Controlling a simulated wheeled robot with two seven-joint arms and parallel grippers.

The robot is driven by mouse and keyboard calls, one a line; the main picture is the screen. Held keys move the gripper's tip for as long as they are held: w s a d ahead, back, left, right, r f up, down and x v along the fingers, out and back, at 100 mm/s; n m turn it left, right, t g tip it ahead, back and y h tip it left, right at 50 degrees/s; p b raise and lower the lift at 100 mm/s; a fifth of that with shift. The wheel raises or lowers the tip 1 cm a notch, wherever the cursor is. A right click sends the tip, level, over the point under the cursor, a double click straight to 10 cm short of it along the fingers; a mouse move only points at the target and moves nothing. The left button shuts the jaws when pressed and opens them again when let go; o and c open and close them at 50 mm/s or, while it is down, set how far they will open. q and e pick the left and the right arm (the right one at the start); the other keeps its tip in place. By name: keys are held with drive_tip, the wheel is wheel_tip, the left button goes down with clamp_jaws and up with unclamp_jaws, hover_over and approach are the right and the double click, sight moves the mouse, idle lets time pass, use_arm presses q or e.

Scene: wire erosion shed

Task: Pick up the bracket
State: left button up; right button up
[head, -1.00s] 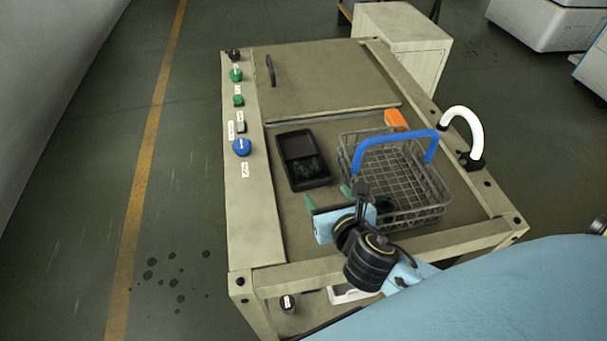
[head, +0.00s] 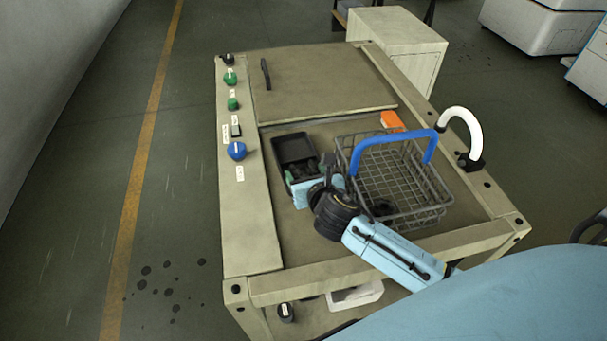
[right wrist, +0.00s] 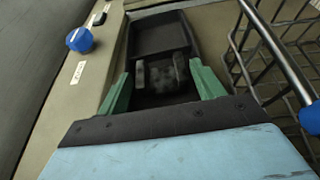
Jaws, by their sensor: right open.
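A black two-part tray (head: 293,146) lies on the bench top, left of the wire basket. In the right wrist view, a dark grey piece that looks like the bracket (right wrist: 162,76) sits in the near part of the black tray (right wrist: 160,35). It is dark on dark, so its exact shape is hard to tell. My right gripper (head: 307,174) is over the near part of the tray, its green fingers (right wrist: 162,88) open on either side of the piece. I cannot tell whether they touch it. My left gripper is not in view.
A wire basket (head: 440,192) with a blue handle stands close to the right of my gripper. An orange object (head: 392,120) lies behind it. A white curved tube (head: 470,128) rises at the right edge. Knobs and a blue button (head: 237,151) line the left rail.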

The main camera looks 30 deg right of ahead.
drive_tip(key=shift+w+d+f, duration=0.1)
drive_tip(key=shift+w+f, duration=0.05)
drive_tip(key=shift+w, duration=0.25)
drive_tip(key=c, duration=1)
drive_tip(key=shift+c, duration=0.4)
